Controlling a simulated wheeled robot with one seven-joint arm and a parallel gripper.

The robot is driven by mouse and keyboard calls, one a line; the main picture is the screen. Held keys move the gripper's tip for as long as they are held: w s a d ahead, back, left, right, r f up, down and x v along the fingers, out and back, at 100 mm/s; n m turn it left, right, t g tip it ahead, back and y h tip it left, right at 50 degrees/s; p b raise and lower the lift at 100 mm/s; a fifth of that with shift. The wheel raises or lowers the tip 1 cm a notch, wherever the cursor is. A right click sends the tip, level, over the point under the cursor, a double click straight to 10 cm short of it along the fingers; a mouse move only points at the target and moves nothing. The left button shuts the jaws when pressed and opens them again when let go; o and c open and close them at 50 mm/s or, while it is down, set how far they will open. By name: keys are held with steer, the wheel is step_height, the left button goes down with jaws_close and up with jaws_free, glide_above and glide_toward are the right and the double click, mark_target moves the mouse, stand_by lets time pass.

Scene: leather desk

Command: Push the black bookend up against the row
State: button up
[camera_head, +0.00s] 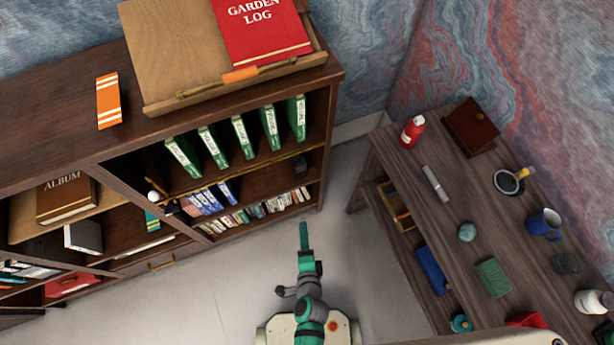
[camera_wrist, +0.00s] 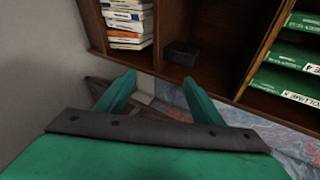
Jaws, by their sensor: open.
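The black bookend (camera_head: 300,166) is a small dark block at the right end of the bookcase's middle shelf. It also shows in the wrist view (camera_wrist: 181,53), beyond my fingertips. A row of blue and white books (camera_head: 208,200) stands at the left of that shelf, with a wide bare stretch between it and the bookend. My gripper (camera_head: 304,228) is in front of the bookcase, apart from the bookend and below it in the head view. In the wrist view my gripper (camera_wrist: 159,84) is open, with nothing between its green fingers. The row on the middle shelf is not in the wrist view.
Green binders (camera_head: 240,137) lean on the shelf above. Small books (camera_head: 270,205) fill the shelf below. The bookcase's right side panel (camera_head: 328,140) stands close beside the bookend. A cluttered wooden desk (camera_head: 410,160) is at the right. The floor (camera_head: 215,290) in front is clear.

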steer(key=w+f+m+y, duration=0.1)
steer(key=w+f+m, duration=0.1)
steer(key=w+m, duration=0.25)
steer(key=w+f+m+y, duration=0.1)
steer(key=w+f+m, duration=0.2)
steer(key=w, duration=0.3)
steer(key=m+t+y, duration=0.2)
steer(key=m, duration=0.5)
glide_toward(292, 160)
steer(key=shift+w+d+f, duration=1)
steer(key=shift+d+f, duration=0.15)
steer(key=shift+f, duration=0.05)
steer(key=x, duration=1)
steer(key=shift+w+a+f, duration=0.1)
steer(key=shift+a+f, duration=0.1)
jaws_close()
steer(key=shift+a, duration=0.55)
steer(key=shift+s+a, duration=0.3)
steer(key=shift+a, duration=0.05)
